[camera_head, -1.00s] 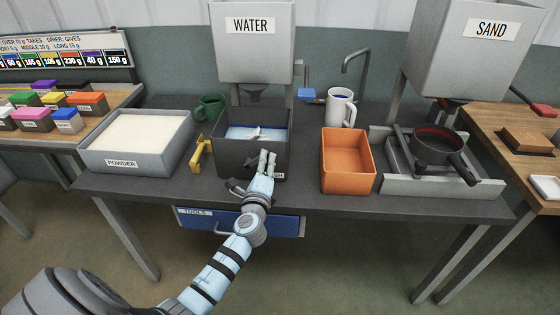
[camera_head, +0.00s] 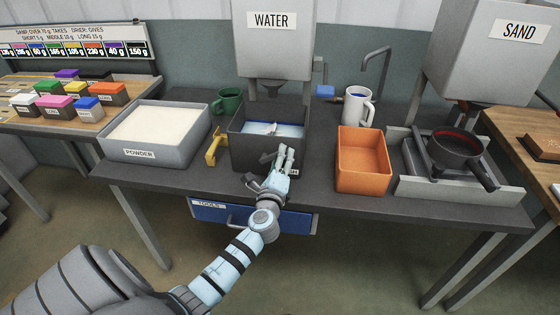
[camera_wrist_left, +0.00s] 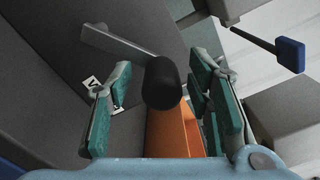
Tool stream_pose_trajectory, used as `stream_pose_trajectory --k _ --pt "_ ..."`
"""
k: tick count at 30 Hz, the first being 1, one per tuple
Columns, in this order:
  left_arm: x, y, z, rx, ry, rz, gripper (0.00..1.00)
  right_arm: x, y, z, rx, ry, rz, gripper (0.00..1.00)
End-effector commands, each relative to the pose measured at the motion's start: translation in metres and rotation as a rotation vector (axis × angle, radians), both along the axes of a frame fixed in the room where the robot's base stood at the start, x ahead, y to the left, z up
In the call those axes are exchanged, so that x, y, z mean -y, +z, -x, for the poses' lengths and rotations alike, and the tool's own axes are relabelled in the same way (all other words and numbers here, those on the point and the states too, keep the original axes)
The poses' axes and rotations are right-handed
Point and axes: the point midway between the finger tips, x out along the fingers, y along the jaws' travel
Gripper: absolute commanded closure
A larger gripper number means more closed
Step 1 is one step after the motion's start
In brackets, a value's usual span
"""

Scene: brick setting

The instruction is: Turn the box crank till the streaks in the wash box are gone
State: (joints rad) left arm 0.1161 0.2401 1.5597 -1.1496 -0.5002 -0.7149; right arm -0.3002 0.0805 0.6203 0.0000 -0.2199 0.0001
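The dark grey wash box (camera_head: 257,153) stands under the water tank, with blue liquid (camera_head: 288,131) and a small whitish shape in it. Streaks are too small to tell. In the left wrist view, a grey crank arm (camera_wrist_left: 118,42) ends in a black knob (camera_wrist_left: 163,83). The knob appears between the two parted fingers of my left gripper (camera_wrist_left: 160,105), with gaps on both sides; contact is not visible. In the head view, my left gripper (camera_head: 283,158) is at the box's front right side and hides the crank there. My right gripper is out of view.
A yellow handle (camera_head: 214,147) is left of the box, beside the powder bin (camera_head: 165,153). An orange bin (camera_head: 362,180) stands close on the right. The pan (camera_head: 453,150) is farther right.

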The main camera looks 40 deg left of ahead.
Motion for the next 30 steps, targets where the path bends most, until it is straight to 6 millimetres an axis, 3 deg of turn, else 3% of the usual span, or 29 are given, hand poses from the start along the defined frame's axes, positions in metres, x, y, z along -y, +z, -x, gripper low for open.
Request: stream_pose_trajectory --k 7,15,19,30 --pt "0.008 -0.001 0.013 -0.001 -0.002 0.0 0.54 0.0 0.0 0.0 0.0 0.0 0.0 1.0" --pt "0.041 -0.002 0.078 -0.002 0.0 0.003 0.54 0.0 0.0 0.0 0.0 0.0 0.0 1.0" --pt "0.052 -0.001 0.099 0.0 0.0 0.002 0.54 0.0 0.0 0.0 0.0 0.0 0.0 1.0" --pt "0.056 -0.001 0.106 0.0 0.001 0.0 0.54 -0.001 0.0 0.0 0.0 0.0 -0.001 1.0"
